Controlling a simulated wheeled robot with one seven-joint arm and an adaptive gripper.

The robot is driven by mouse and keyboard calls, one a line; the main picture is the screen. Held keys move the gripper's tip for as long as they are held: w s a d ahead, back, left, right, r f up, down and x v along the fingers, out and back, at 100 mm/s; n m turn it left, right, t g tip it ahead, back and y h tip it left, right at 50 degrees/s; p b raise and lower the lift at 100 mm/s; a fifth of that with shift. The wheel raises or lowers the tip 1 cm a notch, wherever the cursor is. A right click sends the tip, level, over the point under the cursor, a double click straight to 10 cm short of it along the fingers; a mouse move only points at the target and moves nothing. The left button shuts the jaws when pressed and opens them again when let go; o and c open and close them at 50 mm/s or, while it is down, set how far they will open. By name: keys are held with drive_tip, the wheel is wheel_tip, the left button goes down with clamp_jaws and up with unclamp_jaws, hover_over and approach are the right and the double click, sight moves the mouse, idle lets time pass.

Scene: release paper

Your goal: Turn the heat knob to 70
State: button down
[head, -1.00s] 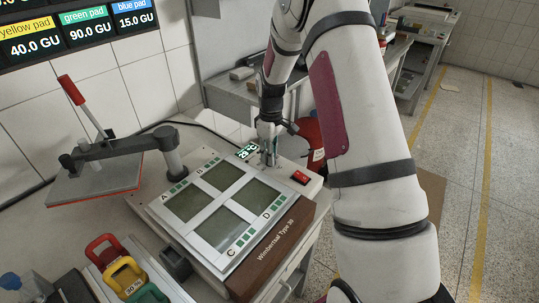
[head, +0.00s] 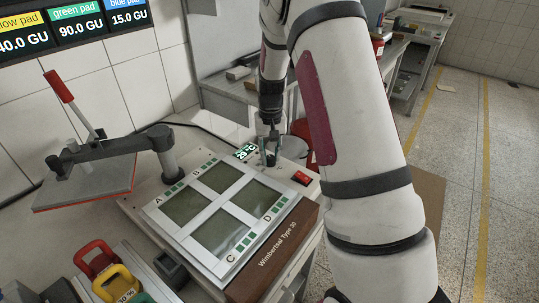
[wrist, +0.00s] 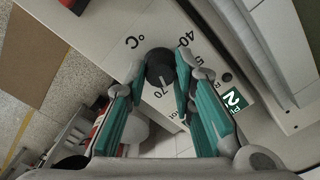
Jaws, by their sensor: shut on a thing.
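The heat knob (wrist: 160,66) is black and round, on the pale panel of the Wimbertaal Type 30 machine (head: 272,262). My gripper (wrist: 161,70) points down at it, with its teal fingers on either side and the tips closed on the knob. Printed marks 40, 70 and °C surround the knob; a pale mark on it seems to point toward the 70. In the head view, my gripper (head: 268,150) stands at the machine's back corner and hides the knob.
A red switch (head: 301,178) is on the panel near the knob. The machine's four-pad plate (head: 216,212) lies in front. A press with a red-tipped lever (head: 60,88) stands at left. Coloured weights (head: 97,258) sit at the lower left.

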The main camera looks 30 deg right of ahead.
sight(270, 157)
drive_tip(key=shift+a+f+m+b, duration=0.1)
drive_tip(key=shift+m+b, duration=0.2)
drive_tip(key=shift+m, duration=1.8)
drive_tip(key=c, duration=1.3)
unclamp_jaws()
drive_tip(key=shift+c, duration=0.2)
wheel_tip(270, 157, up, 12)
